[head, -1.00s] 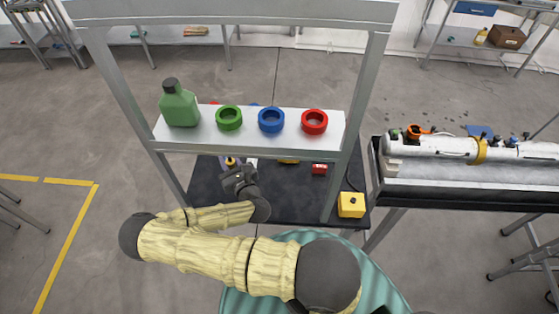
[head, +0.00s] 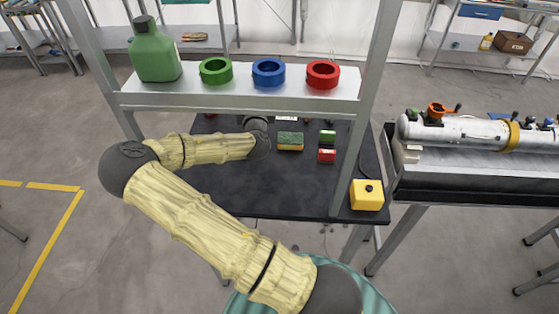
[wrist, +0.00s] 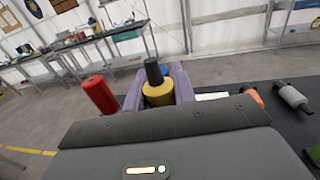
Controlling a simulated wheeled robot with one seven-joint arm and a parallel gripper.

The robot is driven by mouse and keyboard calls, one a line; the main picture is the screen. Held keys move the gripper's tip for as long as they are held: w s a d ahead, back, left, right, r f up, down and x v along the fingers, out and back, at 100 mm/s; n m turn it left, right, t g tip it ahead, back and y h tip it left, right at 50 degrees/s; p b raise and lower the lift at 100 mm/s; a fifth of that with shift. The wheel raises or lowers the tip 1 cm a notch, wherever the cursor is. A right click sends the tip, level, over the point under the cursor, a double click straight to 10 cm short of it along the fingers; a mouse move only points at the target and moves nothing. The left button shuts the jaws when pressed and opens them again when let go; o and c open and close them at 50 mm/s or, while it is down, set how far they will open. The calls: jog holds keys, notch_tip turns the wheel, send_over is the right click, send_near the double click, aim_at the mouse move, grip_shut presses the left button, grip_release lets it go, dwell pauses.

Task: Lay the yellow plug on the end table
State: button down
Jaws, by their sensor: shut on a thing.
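The yellow plug (wrist: 158,95), with a dark upright top, sits between the purple-grey fingers of my gripper (wrist: 157,90) in the wrist view. My gripper is shut on it. In the head view the gripper and the plug are hidden behind the shelf and my own arm. I cannot tell for certain which table is the end table.
A raised shelf (head: 225,98) holds a green bottle (head: 153,52) and green, blue and red rings. A sponge (head: 290,141), a red block (head: 327,155) and a yellow box (head: 366,195) lie on the black top. A red cylinder (wrist: 97,93) stands left of my gripper in the wrist view.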

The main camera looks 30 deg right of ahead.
jog(key=shift+s+d+r+m+g+h+b, duration=0.15)
jog(key=shift+d+h, duration=0.15)
jog(key=shift+d, duration=0.25)
jog(key=shift+w+d+r+m+g+h+b, duration=0.15)
jog(key=shift+d+h, duration=0.15)
jog(key=shift+d, duration=0.25)
jog(key=shift+s, duration=0.1)
notch_tip(320, 180, down, 6)
jog(key=shift+f, duration=0.15)
jog(key=shift+f, duration=1.85)
jog(key=shift+f, duration=0.1)
jog(key=c, duration=1.1)
grip_release()
jog(key=shift+c, duration=0.2)
